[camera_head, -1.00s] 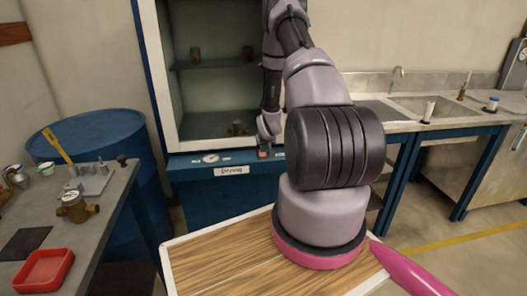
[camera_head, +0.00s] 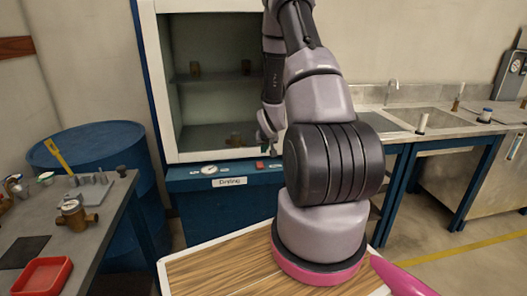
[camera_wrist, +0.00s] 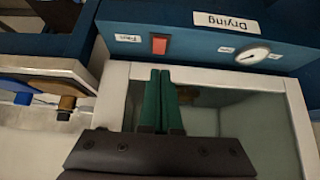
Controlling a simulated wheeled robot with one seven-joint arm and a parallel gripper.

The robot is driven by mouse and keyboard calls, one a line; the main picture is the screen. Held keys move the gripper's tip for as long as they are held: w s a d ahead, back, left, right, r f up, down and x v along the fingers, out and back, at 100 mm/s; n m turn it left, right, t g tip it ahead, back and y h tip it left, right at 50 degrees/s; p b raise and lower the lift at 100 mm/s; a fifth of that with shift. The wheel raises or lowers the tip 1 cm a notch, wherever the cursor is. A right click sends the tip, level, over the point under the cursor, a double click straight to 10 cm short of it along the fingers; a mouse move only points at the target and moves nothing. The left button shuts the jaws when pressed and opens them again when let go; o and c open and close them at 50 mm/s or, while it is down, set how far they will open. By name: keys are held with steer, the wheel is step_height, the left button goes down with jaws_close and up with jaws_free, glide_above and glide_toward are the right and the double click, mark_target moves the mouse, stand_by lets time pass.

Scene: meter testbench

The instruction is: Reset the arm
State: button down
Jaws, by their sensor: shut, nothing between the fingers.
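My gripper (camera_wrist: 160,75) shows in the wrist view as two green fingers pressed together, shut and empty. In the head view its tip (camera_head: 273,149) is small and partly hidden by my arm, in front of the drying cabinet (camera_head: 233,183). The cabinet's red switch (camera_head: 260,165) is just below and left of the gripper tip. The wrist view is upside down: the red switch (camera_wrist: 159,45), the Drying label (camera_wrist: 226,22) and the round gauge (camera_wrist: 252,56) sit beyond the fingertips, which appear apart from the switch.
The cabinet interior (camera_head: 210,110) is open, with brown meters on its shelf and floor. A side table (camera_head: 98,215) at left holds a brass meter (camera_head: 75,214) and a red tray (camera_head: 42,277). A blue drum (camera_head: 110,150) stands behind it. A sink counter (camera_head: 440,130) is at right.

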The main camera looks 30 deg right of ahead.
stand_by(0.4)
steer(key=s+a+r, duration=0.2)
steer(key=a+r, duration=0.1)
steer(key=r, duration=0.6)
steer(key=s+a+r+y, duration=0.15)
steer(key=a+r, duration=0.25)
steer(key=r, duration=0.5)
steer(key=s+a+r, duration=0.3)
steer(key=r, duration=0.5)
steer(key=s+a+r+y, duration=0.1)
steer(key=s+a+r, duration=0.2)
steer(key=s, duration=0.4)
steer(key=s+a+r+y, duration=0.1)
steer(key=s+a+r, duration=0.3)
steer(key=s+r, duration=0.2)
steer(key=s+a+r+y, duration=0.1)
steer(key=s+a+r, duration=0.3)
steer(key=s, duration=0.5)
steer(key=shift+s+r+m, duration=0.25)
steer(key=shift+r+m, duration=0.05)
steer(key=shift+r, duration=0.2)
